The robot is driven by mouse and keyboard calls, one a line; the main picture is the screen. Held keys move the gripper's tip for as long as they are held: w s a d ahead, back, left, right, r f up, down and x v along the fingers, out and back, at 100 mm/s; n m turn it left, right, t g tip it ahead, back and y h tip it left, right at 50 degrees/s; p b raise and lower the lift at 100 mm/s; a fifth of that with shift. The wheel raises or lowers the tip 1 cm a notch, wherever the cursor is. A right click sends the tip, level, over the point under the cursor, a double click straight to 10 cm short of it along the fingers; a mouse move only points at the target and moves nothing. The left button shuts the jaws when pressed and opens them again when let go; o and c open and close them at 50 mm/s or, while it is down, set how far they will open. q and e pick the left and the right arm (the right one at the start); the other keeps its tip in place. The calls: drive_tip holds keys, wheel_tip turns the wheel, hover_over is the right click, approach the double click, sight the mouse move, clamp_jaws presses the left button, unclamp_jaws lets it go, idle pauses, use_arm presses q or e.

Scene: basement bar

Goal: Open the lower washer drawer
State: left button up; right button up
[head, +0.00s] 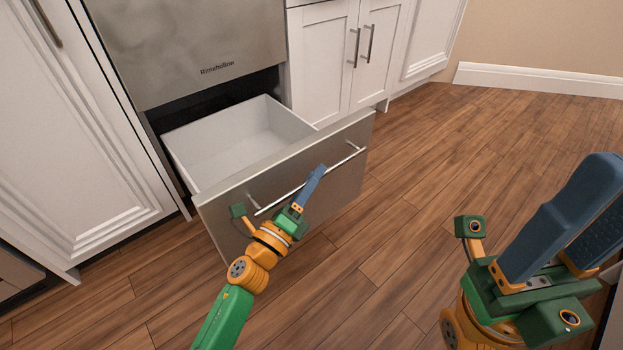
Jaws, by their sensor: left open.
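The lower washer drawer (284,166) is pulled out from under the steel front marked "Rimehollow". Its white inside is empty, and its steel front carries a long bar handle (341,160). My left gripper (317,174) is at the handle, in front of the drawer face, with a blue finger lying across the bar. It is open; its other finger is mostly hidden, and I cannot tell whether the bar is between the fingers. My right gripper (594,196) is at the right, close to the camera and away from the drawer. Its blue fingers are apart and hold nothing visible.
The steel upper front (190,45) is closed above the drawer. White cabinets stand on the left (70,130) and right (325,50). The wood floor (440,170) is clear in front and to the right, up to a white baseboard (540,80).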

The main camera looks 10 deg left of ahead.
use_arm(q)
drive_tip(key=v, duration=0.7)
idle(0.3)
